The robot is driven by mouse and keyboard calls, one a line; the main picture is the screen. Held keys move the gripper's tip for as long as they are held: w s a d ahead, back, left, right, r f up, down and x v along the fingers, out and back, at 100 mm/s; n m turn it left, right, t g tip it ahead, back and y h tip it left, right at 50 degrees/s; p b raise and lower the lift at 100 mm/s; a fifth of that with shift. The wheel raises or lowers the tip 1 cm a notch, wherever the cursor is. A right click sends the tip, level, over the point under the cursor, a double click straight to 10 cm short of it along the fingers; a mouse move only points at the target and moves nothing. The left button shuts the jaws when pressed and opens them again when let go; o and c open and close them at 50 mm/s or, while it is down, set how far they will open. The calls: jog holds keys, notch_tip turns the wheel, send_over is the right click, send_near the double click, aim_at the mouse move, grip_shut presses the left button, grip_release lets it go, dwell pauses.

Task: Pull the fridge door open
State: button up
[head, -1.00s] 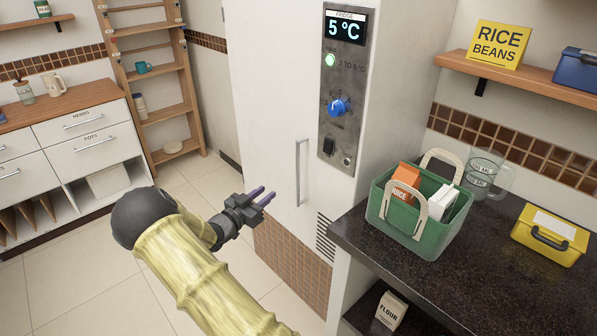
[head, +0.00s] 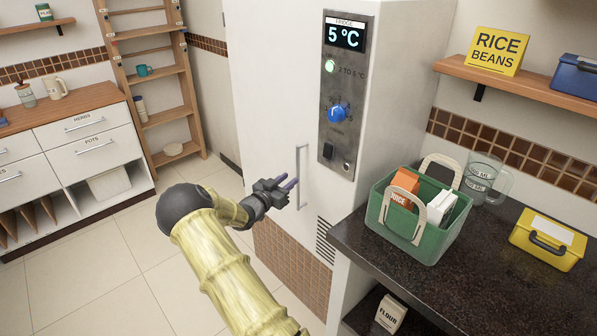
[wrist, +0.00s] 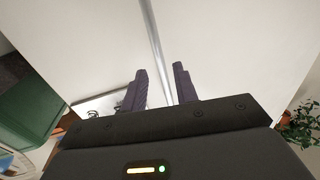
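The fridge is a tall white cabinet with a plain white door (head: 270,90) in the head view; the door looks shut. In the wrist view the handle bar (wrist: 154,45) runs down between the two spread fingers. The gripper is open and holds nothing. Whether a finger touches the bar, I cannot tell.
A control panel (head: 345,95) reading 5 °C sits above right of the handle. A dark counter (head: 460,270) stands right of the fridge, with a green basket (head: 430,240) near its edge. A wooden shelf rack (head: 165,112) is at the back left. Tiled floor (head: 110,255) is open at left.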

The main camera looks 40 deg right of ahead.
aim_at(298, 172)
jog(key=x, duration=0.6)
grip_shut()
